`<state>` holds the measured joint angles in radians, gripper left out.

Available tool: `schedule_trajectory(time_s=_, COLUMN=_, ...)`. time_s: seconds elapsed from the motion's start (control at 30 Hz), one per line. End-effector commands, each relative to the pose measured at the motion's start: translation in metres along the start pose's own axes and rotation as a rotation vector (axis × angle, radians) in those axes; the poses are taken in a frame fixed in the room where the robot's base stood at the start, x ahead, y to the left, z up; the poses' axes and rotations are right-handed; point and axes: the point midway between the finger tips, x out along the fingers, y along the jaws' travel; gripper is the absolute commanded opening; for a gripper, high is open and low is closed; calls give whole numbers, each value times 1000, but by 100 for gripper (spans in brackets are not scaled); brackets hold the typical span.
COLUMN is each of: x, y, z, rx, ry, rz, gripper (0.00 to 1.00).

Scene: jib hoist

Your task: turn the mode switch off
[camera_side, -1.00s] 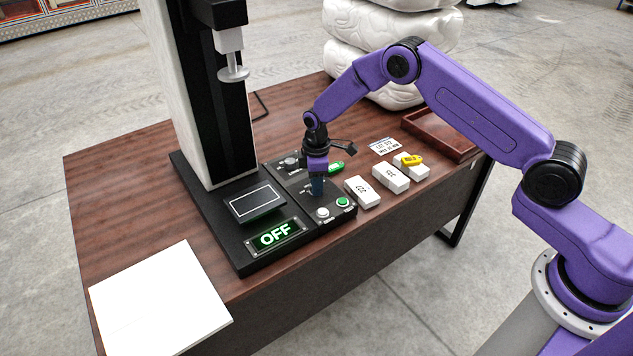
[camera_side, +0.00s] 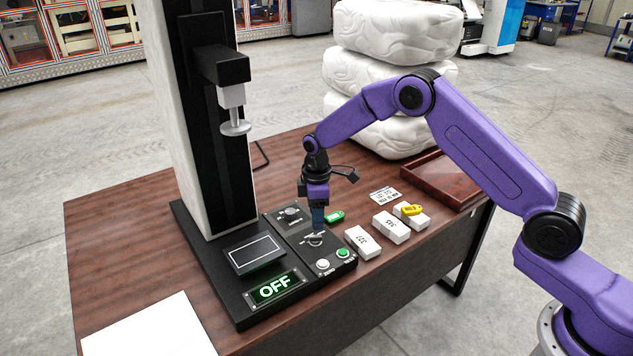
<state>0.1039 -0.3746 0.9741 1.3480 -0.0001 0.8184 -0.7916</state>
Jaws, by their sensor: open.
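The control panel (camera_side: 290,233) is a black box on the table. A small switch (camera_side: 314,240) with a light pointer sits on its middle part, and I take it as the mode switch; its label is too small to read. My gripper (camera_side: 318,230) points down just above this switch, with its blue fingers close over it. It is open and holds nothing; whether the fingers touch the switch I cannot tell. The display (camera_side: 275,287) at the panel's front reads OFF in lit letters.
A round knob (camera_side: 290,212) lies behind the switch. A white button (camera_side: 322,264) and a green button (camera_side: 343,253) lie in front. A tall column with a hanging disc (camera_side: 235,128) stands left.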

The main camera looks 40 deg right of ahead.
Motion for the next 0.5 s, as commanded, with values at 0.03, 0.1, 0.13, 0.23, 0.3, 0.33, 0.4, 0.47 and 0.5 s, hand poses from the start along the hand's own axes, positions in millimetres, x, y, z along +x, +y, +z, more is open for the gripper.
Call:
schedule_trajectory(time_s=0.03, x=-13, y=0, z=-1, rx=0, ry=3, rz=3, gripper=53)
schedule_trajectory(time_s=0.1, x=-28, y=0, z=-1, rx=-1, ry=3, rz=3, gripper=53)
schedule_trajectory(time_s=0.13, x=-34, y=0, z=-1, rx=-1, ry=4, rz=4, gripper=53)
schedule_trajectory(time_s=0.23, x=-55, y=0, z=-1, rx=-2, ry=3, rz=3, gripper=53)
schedule_trajectory(time_s=0.3, x=-68, y=0, z=-1, rx=-1, ry=2, rz=2, gripper=53)
schedule_trajectory(time_s=0.33, x=-73, y=0, z=-1, rx=-1, ry=3, rz=3, gripper=53)
schedule_trajectory(time_s=0.4, x=-83, y=0, z=-1, rx=-1, ry=2, rz=2, gripper=53)
schedule_trajectory(time_s=0.47, x=-91, y=0, z=-1, rx=-1, ry=2, rz=2, gripper=53)
schedule_trajectory(time_s=0.5, x=-95, y=0, z=-1, rx=-1, ry=2, rz=2, gripper=53)
